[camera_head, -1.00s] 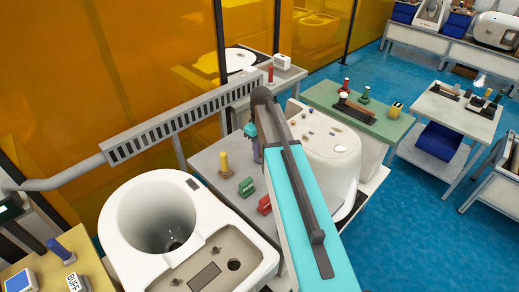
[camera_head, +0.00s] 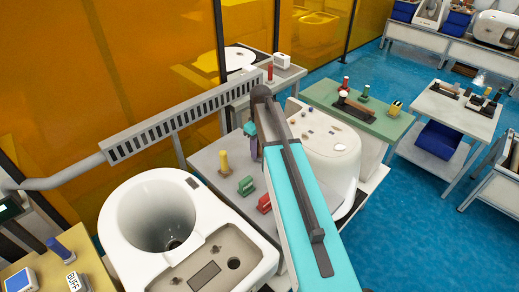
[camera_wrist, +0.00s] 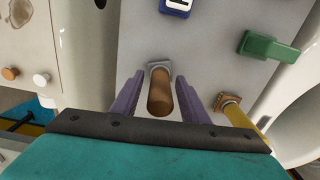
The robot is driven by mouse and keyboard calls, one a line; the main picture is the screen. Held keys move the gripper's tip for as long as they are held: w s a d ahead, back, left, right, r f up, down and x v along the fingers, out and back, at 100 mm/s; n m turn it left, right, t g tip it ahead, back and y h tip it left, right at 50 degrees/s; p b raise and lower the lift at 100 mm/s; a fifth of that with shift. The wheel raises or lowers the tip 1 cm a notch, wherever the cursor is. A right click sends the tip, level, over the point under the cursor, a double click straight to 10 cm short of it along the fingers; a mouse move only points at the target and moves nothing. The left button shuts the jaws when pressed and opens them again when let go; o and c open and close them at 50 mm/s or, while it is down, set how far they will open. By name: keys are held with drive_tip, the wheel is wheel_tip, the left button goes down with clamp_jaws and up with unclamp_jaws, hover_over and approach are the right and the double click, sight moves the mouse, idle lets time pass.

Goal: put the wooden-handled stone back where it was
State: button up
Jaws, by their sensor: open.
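The wooden-handled stone (camera_wrist: 160,92) shows in the wrist view, its brown handle pointing toward the camera and its small grey base at the far end, over the grey table top (camera_wrist: 210,45). My gripper (camera_wrist: 159,82) is open, with one purple finger on each side of the handle and a visible gap on both sides. The stone appears to stand on the table, apart from the fingers.
A yellow-handled tool (camera_wrist: 240,120) stands close to the right finger. A green block (camera_wrist: 268,47) and a blue block (camera_wrist: 177,6) lie farther off. A red block (camera_head: 264,204) lies near my arm.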

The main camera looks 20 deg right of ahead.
drive_tip(key=shift+s+r+b, duration=0.1)
drive_tip(key=shift+r+b, duration=1.25)
drive_tip(key=shift+r, duration=4.6)
